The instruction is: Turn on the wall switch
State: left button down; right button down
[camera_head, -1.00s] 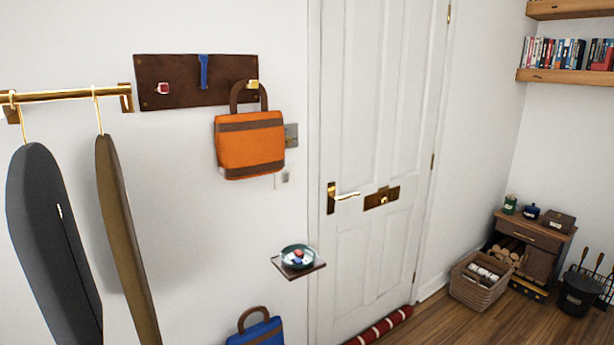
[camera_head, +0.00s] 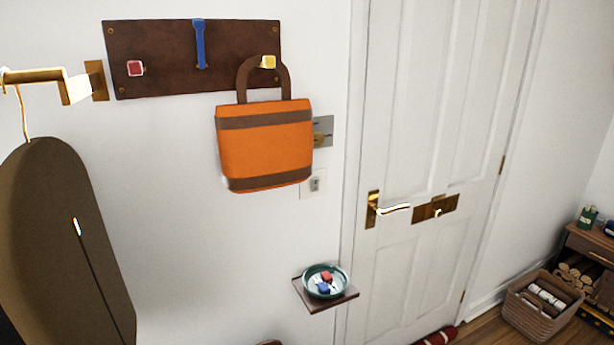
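A white wall switch plate (camera_head: 315,183) is on the wall left of the door, low behind the right edge of an orange bag (camera_head: 265,146). The bag hides its upper left part. A metal plate with a brass piece (camera_head: 324,132) sits just above it, also partly covered by the bag. The bag hangs by its brown handle from the yellow hook (camera_head: 268,62) on a dark brown board. Whether the switch is on or off is too small to tell. Neither of my grippers is in view.
A small shelf (camera_head: 340,299) with a teal bowl (camera_head: 326,280) juts from the wall below the switch. The white door (camera_head: 430,110) with a brass handle (camera_head: 392,209) is to the right. A brown garment (camera_head: 60,240) hangs at left. A basket (camera_head: 541,310) stands on the floor at right.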

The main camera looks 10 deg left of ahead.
aim_at(315, 183)
jog(key=u, duration=0.65)
jog(key=i, duration=0.85)
jog(key=u, duration=0.75)
